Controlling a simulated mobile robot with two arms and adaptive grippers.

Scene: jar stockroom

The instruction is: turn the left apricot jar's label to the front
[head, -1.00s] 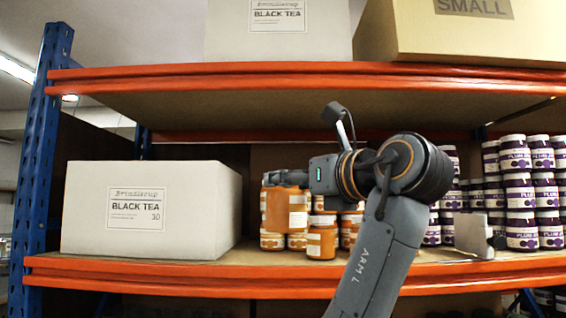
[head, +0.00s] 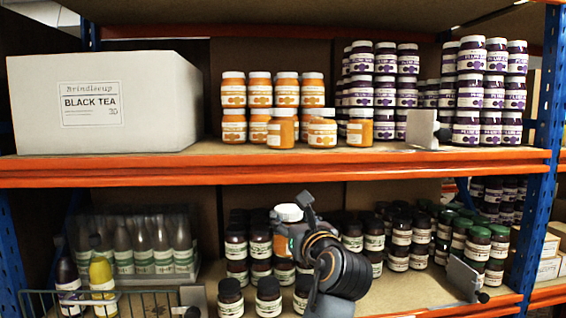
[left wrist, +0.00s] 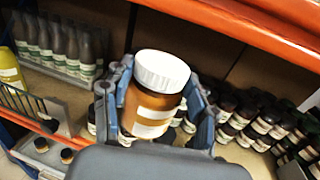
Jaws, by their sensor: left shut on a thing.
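My left gripper (head: 286,238) is shut on an apricot jar (left wrist: 150,108), held upright or nearly so in front of the lower shelf. The jar has orange contents and a white lid (head: 289,212). In the left wrist view, part of its pale label shows low on the side towards the camera; my fingers flank the jar. On the upper shelf stand several other apricot jars (head: 233,93). At the front there, a left jar (head: 281,129) and a right jar (head: 360,128) show mostly bare orange, and the middle jar (head: 322,131) shows its label. My right gripper is not in view.
A white Black Tea box (head: 150,105) stands left on the upper shelf, and stacked plum jars (head: 485,90) stand right. An orange beam (head: 270,171) edges that shelf. Below are dark jars (head: 230,298), bottles (head: 160,245) and a wire basket (head: 130,300).

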